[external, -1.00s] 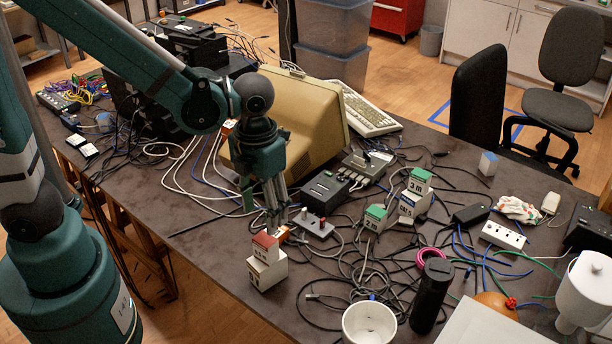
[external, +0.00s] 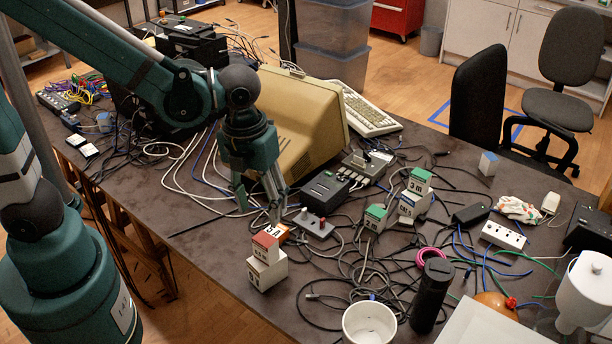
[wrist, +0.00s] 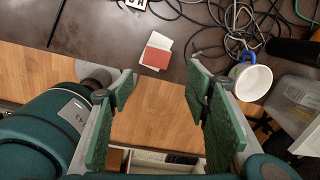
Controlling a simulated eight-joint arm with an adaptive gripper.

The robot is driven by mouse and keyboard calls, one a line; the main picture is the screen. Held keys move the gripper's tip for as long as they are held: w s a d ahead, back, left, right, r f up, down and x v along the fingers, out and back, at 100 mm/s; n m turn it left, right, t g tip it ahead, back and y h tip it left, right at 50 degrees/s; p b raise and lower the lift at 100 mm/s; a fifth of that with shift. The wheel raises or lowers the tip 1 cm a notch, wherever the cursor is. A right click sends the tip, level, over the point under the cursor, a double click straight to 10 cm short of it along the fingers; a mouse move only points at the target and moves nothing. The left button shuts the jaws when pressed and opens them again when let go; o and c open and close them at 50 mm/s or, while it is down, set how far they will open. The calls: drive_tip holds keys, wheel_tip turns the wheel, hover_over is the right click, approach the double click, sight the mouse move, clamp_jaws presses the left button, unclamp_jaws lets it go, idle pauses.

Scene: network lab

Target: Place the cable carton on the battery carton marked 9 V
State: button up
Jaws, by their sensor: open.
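A red-topped carton (external: 266,241) rests on a white carton (external: 267,273) near the desk's front edge; their small markings are hard to read. An orange carton (external: 280,233) with a black-on-white marking, perhaps 9 V, lies just behind the red-topped one. My gripper (external: 277,212) is tilted above and behind these cartons. Its green-padded fingers are apart and empty in the wrist view (wrist: 161,84).
A white cup (external: 369,326), a black bottle (external: 432,296) and loose cables lie to the right.

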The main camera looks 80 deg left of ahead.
drive_tip(key=s+d+r+n+t, duration=0.3)
drive_tip(key=r+n, duration=0.4)
drive_tip(key=n, duration=0.5)
drive_tip(key=s+d+r+n+t, duration=0.3)
drive_tip(key=s+r+n, duration=0.2)
drive_tip(key=n, duration=0.7)
drive_tip(key=shift+r, duration=0.9)
drive_tip(key=shift+d+f, duration=0.1)
drive_tip(key=shift+f, duration=0.05)
